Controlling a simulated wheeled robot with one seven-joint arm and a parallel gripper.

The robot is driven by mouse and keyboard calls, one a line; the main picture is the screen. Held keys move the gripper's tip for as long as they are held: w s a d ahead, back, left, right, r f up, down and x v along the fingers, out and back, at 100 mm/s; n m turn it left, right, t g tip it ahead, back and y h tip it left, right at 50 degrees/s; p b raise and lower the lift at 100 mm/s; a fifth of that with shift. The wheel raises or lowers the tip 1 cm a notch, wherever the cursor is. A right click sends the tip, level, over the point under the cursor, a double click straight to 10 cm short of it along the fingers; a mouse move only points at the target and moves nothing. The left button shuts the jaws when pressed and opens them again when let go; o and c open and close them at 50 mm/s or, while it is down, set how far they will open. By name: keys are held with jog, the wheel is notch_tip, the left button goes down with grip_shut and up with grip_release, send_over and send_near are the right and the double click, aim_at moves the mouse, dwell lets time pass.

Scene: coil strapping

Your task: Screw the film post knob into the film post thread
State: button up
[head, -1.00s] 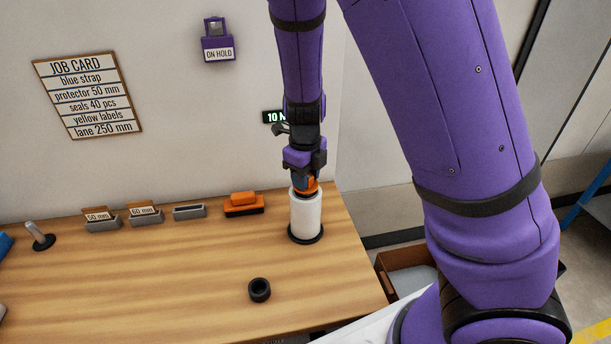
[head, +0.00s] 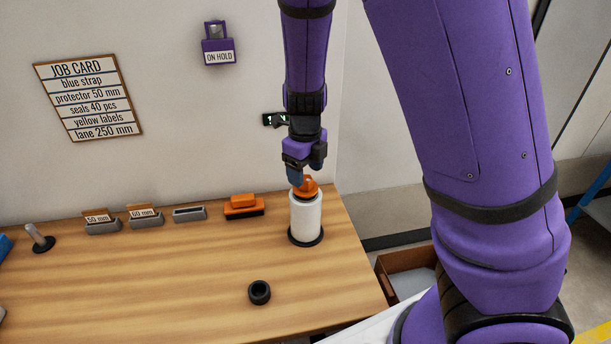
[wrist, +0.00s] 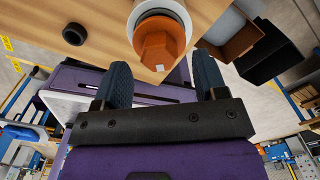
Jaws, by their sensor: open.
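The orange film post knob (head: 307,187) sits on top of the white film roll (head: 306,217) on its post at the table's right end. In the wrist view the knob (wrist: 158,43) shows as an orange hexagonal shape over the roll's end, ahead of the fingertips. My gripper (wrist: 160,70) is open, its two dark blue fingers apart with nothing between them. In the head view my gripper (head: 295,180) is just above and slightly left of the knob. The film post thread is hidden beneath the knob, so how far the knob is engaged cannot be told.
A black ring (head: 259,291) lies on the wooden table (head: 170,285) left of and nearer than the roll. An orange and black block (head: 243,206) and small grey card holders (head: 145,218) stand along the back. A brown box (head: 405,272) is beyond the table's right edge.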

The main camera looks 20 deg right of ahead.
jog(key=shift+r, duration=0.4)
